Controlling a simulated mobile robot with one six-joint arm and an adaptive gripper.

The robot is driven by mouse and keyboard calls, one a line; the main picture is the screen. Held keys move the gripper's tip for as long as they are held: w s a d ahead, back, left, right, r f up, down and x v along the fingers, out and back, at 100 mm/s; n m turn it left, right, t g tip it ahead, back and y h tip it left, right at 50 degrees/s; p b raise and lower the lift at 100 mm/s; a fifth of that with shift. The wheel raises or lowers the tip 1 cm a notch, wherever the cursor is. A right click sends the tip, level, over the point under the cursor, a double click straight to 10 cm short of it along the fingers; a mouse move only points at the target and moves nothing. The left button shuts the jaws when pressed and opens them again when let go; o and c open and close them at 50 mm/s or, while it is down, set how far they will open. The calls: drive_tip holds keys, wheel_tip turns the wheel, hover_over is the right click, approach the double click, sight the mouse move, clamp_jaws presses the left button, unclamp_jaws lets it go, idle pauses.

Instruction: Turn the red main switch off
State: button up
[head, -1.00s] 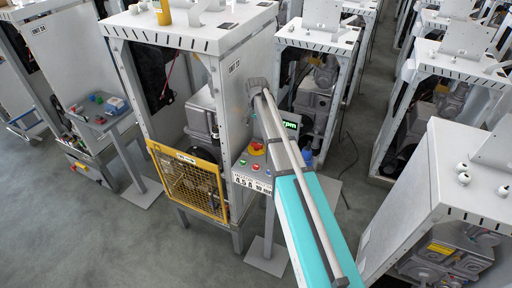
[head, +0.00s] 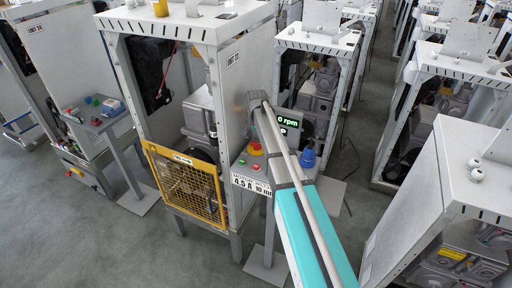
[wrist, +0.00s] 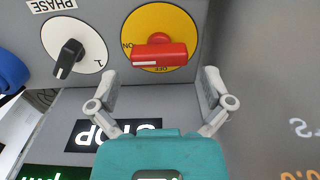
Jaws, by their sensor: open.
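The red main switch (wrist: 160,54) sits on a round yellow plate (wrist: 158,22) in the wrist view. Its handle lies crosswise in the picture, with the ON mark to its left and the OFF mark below it, both upside down. My gripper (wrist: 165,82) is open and empty, its two fingers apart on either side just below the handle, not visibly touching it. In the head view the red switch (head: 255,147) shows on the panel beside my arm, and my gripper is hidden or cannot be made out.
A black PHASE knob (wrist: 68,57) is left of the switch. A blue part (wrist: 10,72) is at the left edge. A lit STOP display (wrist: 110,134) lies below, and a grey wall (wrist: 265,70) stands close on the right. A yellow mesh guard (head: 187,187) fronts the cabinet.

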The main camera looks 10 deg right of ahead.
sight(257, 146)
drive_tip(key=shift+f+b, duration=0.9)
drive_tip(key=shift+f, duration=0.25)
drive_tip(key=c, duration=1)
